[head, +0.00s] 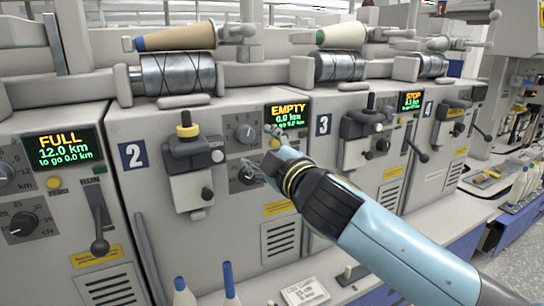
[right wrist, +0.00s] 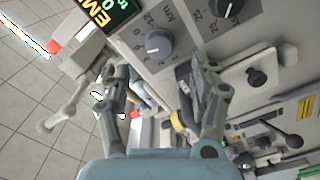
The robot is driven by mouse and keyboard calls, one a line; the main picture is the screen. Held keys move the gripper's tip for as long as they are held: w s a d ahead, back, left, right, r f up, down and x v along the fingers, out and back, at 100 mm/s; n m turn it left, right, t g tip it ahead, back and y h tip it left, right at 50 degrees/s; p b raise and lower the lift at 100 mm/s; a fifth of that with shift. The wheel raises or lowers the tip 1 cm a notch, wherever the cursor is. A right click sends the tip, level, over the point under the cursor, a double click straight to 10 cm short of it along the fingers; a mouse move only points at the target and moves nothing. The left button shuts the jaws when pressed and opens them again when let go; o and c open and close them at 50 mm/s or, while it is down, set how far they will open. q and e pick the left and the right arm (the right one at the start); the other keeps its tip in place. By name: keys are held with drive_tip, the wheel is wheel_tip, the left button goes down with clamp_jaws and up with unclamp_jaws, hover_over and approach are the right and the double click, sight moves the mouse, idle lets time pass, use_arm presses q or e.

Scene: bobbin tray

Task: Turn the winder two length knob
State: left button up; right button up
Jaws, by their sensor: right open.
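Winder two's length knob (head: 246,133) is a grey round knob on a scaled plate, left of the EMPTY display (head: 287,114). In the right wrist view the length knob (right wrist: 158,44) shows with its km scale, ahead of the gap between my fingers. My right gripper (head: 262,152) is open and empty in front of the panel, slightly right of and below the knob. It also shows open in the right wrist view (right wrist: 157,85), apparently not touching the knob. My left gripper is out of view.
A second, cN knob (head: 246,173) sits below the length knob, partly behind my fingers. A yellow-capped unit (head: 188,131) and a lever stand to the left. Winder three's dark unit (head: 362,125) protrudes on the right. Bobbins (head: 229,285) stand in front, below.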

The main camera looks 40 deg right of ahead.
drive_tip(key=shift+v, duration=2.3)
drive_tip(key=s+f+m+g+y+p, duration=0.1)
drive_tip(key=s+f+g, duration=0.25)
drive_tip(key=f, duration=0.85)
drive_tip(key=s+d+f+m+g+p, duration=0.15)
drive_tip(key=s+f, duration=0.35)
drive_tip(key=f, duration=0.7)
drive_tip(key=s+f+m+g+y, duration=0.1)
drive_tip(key=s+f+g, duration=0.3)
drive_tip(key=f, duration=0.7)
drive_tip(key=s+a+f+m+g, duration=0.1)
drive_tip(key=s+f+g, duration=0.1)
drive_tip(key=s+f, duration=0.4)
drive_tip(key=s+a+f+m+g+y, duration=0.1)
drive_tip(key=s+f, duration=0.5)
drive_tip(key=s, duration=1.1)
drive_tip(key=s+a+f+m+g, duration=0.2)
drive_tip(key=s+f+g, duration=0.3)
drive_tip(key=s, duration=0.6)
wheel_tip(320, 180, down, 2)
drive_tip(key=shift+s+f+m+p, duration=0.1)
drive_tip(key=shift+s+m+p, duration=0.1)
drive_tip(key=shift+m+p, duration=0.25)
